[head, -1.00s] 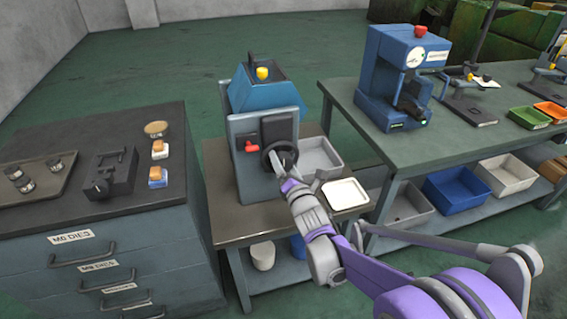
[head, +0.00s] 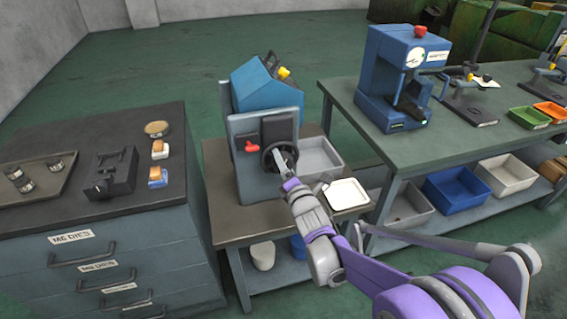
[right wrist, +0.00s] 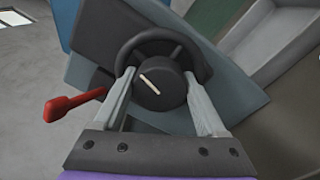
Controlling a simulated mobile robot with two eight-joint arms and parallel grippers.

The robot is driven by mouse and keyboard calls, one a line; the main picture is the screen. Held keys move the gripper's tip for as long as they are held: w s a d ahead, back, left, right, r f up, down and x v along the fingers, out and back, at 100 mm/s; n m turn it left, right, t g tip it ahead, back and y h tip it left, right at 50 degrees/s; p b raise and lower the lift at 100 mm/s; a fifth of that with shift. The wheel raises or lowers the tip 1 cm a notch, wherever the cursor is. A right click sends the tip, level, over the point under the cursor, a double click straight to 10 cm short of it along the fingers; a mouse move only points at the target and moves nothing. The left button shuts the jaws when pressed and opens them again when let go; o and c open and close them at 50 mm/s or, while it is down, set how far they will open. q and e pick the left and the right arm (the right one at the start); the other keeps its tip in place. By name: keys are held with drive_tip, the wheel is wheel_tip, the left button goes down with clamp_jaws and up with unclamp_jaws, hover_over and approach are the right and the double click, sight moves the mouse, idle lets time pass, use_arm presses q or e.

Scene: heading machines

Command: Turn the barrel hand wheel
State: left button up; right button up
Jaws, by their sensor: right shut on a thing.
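The black hand wheel (head: 267,157) is on the front of the blue-grey machine (head: 244,170). The right wrist view shows its rim (right wrist: 163,37) and round hub (right wrist: 160,92) with a pale slanted line. My right gripper (head: 283,160) is at the wheel. In the right wrist view my right gripper (right wrist: 160,74) has one finger on each side of the hub, shut on the wheel. The blue barrel (head: 268,94) on top is tilted to the right, with a yellow knob (head: 284,73). My left gripper is out of view.
A red lever (head: 252,148) sticks out left of the wheel and shows in the right wrist view (right wrist: 72,105). A grey bin (head: 318,158) and white tray (head: 345,194) stand to the right. A drawer cabinet (head: 110,250) stands left. A green floor gap lies behind.

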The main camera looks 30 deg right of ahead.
drive_tip(key=m, duration=0.5)
drive_tip(key=shift+f+m, duration=0.1)
drive_tip(key=shift+m, duration=0.2)
drive_tip(key=m, duration=0.4)
drive_tip(key=shift+m, duration=0.3)
drive_tip(key=m, duration=0.4)
drive_tip(key=shift+m+h, duration=0.3)
drive_tip(key=m, duration=0.4)
drive_tip(key=shift+a+f+m, duration=0.1)
drive_tip(key=shift+m, duration=0.3)
drive_tip(key=m+p, duration=0.1)
drive_tip(key=m, duration=0.5)
drive_tip(key=m+p, duration=0.1)
drive_tip(key=m, duration=0.6)
drive_tip(key=shift+a, duration=0.1)
drive_tip(key=shift+m, duration=0.3)
drive_tip(key=o, duration=1.3)
